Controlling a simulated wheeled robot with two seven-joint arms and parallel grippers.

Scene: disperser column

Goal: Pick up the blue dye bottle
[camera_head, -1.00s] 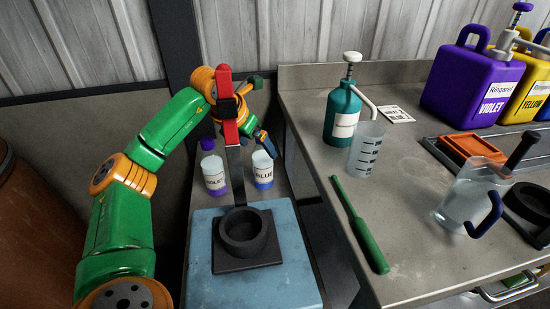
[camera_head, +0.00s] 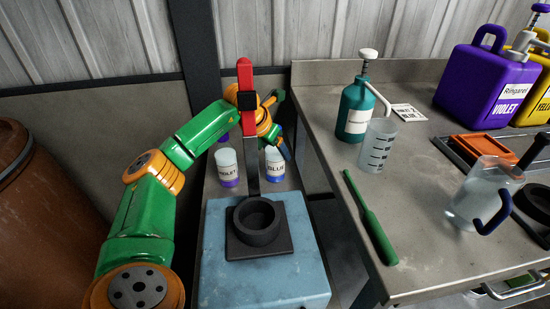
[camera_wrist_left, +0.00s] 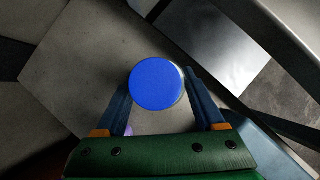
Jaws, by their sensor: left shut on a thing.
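The blue dye bottle (camera_head: 275,171), pale with a BLUE label and a blue band at its base, stands upright on the low grey surface at the back. My left gripper (camera_head: 276,149) is at its upper part, shut on it. In the left wrist view the bottle's round blue end (camera_wrist_left: 157,84) sits between the two dark blue fingertips of my left gripper (camera_wrist_left: 158,88). The bottle's far side is hidden. My right gripper is not in view.
A violet bottle (camera_head: 228,168) stands just left of the blue one. A blue-grey block (camera_head: 225,280) with a black round holder (camera_head: 258,228) is in front. The workbench at right holds a teal pump bottle (camera_head: 353,112), a beaker (camera_head: 377,145) and a green tool (camera_head: 370,220).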

